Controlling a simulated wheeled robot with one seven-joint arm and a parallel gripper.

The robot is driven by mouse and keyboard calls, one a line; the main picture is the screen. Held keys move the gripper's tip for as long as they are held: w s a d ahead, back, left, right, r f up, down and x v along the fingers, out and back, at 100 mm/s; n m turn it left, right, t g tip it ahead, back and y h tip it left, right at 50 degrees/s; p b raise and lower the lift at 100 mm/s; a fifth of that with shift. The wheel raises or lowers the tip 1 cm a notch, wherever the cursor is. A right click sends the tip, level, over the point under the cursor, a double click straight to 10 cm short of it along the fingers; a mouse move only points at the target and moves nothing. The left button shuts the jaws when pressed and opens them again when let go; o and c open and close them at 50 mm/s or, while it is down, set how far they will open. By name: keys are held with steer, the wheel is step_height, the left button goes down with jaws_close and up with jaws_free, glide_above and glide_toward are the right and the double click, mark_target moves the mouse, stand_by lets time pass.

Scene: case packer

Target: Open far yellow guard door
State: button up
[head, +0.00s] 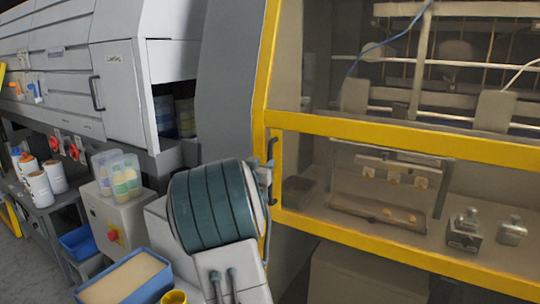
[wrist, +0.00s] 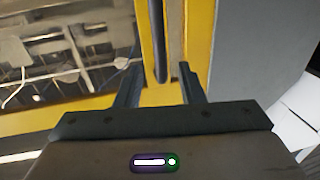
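The yellow-framed guard door (head: 400,130) with clear panels fills the right of the head view and looks closed. Its dark vertical handle (head: 271,150) is on the left yellow post. In the wrist view the handle (wrist: 159,45) runs down between the two fingers of my gripper (wrist: 159,68). The fingers are apart, one on each side of the handle, with gaps visible. I cannot tell how deep the handle sits between them. In the head view my arm hides most of the gripper.
Behind the door panels are machine parts and small metal fixtures (head: 464,230). A grey cabinet (head: 118,90) stands at left.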

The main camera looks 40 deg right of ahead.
mark_target(269, 157)
steer(key=p+x, duration=0.1)
steer(key=x, duration=0.6)
steer(key=shift+d, duration=0.1)
steer(key=shift+c, duration=0.3)
jaws_close()
